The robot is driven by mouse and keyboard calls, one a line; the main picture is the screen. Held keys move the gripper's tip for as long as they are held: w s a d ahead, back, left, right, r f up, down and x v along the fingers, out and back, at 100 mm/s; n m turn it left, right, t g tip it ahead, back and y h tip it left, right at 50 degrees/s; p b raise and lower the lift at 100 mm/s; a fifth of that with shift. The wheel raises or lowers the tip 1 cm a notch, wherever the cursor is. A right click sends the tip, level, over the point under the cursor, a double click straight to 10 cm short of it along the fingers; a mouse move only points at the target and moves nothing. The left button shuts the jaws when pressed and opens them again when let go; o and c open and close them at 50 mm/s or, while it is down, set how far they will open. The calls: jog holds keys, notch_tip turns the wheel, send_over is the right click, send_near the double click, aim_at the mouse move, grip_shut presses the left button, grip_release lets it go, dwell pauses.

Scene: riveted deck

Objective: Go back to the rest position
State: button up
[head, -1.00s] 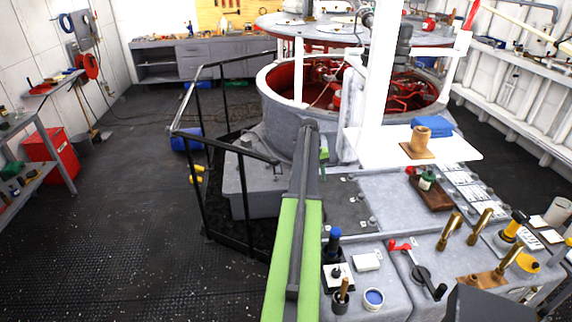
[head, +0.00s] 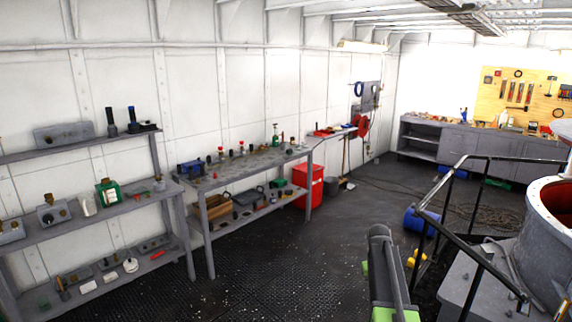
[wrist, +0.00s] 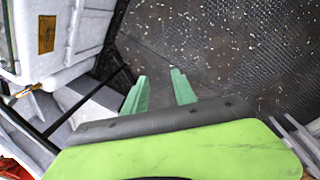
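My gripper (wrist: 159,75) shows in the wrist view, with its two green fingers apart and nothing between them. It hangs over bare dark floor (wrist: 215,45), clear of any object. In the head view my grey and green arm reaches up from the lower edge, right of centre; its fingers cannot be made out there. A pale grey boxy structure (wrist: 90,35) and a black railing stand to the left of the fingers in the wrist view.
Black railing (head: 425,207) and a round grey housing (head: 540,250) stand at right. A blue drum (head: 420,219) lies beyond my arm. The middle floor is open.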

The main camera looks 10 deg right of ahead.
jog(key=s+a+n, duration=0.1)
jog(key=a+n, duration=0.1)
jog(key=a, duration=1.4)
jog(key=s+a+y, duration=0.1)
jog(key=s+a, duration=1)
jog(key=a, duration=0.5)
jog(key=shift+s+f+y, duration=0.15)
jog(key=shift+s+y, duration=0.15)
jog(key=shift+s, duration=0.1)
